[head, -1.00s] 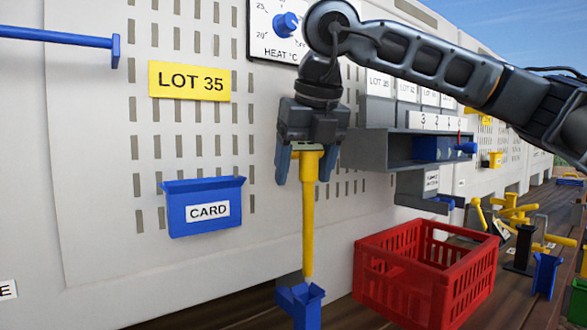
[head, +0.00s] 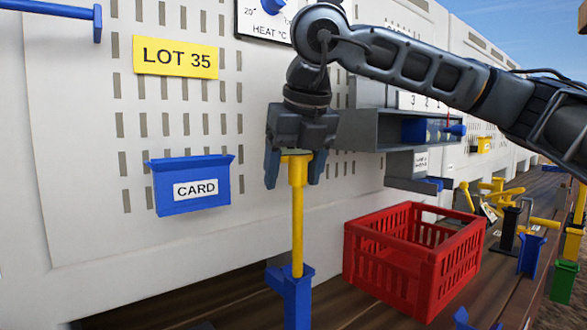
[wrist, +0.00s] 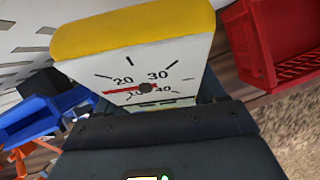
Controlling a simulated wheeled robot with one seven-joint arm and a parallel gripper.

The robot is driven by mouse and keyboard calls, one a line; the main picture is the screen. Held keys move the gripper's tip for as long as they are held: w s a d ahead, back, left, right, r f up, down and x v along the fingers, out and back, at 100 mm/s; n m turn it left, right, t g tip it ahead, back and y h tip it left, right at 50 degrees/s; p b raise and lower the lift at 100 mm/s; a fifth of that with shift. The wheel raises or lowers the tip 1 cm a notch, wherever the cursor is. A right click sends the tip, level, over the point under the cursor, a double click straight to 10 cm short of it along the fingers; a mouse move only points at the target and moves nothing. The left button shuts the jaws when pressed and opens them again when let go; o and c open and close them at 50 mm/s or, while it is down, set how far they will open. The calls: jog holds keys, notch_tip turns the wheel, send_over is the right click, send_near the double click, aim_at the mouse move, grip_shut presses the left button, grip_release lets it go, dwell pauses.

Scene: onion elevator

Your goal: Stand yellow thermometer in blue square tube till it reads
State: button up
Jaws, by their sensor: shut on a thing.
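The yellow thermometer (head: 297,220) hangs upright from my gripper (head: 293,172), which is shut on its head. Its long stem points down, and its lower end meets the open top of the blue square tube (head: 297,303). The tip is hidden by the rim and seems to be just inside the mouth. Most of the stem is above the tube. In the wrist view, the thermometer's white dial (wrist: 146,75) with a yellow top faces the camera. Its red needle points left, just below the 20 mark.
A red crate (head: 385,285) stands right of the tube. A blue CARD holder (head: 160,200) hangs on the panel at the left, under a yellow LOT 35 sign (head: 175,57). Grey shelves (head: 365,130) are behind my arm. Several blue, yellow and green items stand farther right.

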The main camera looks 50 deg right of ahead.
aim_at(300, 201)
jog(key=shift+f+b, duration=5.25)
jog(key=shift+b, duration=0.45)
jog(key=o, duration=1.5)
jog(key=p+v, duration=0.2)
jog(key=v, duration=0.5)
jog(key=shift+r, duration=0.25)
jog(key=shift+s+a+r, duration=0.1)
jog(key=shift+r, duration=0.05)
jog(key=shift+s, duration=0.1)
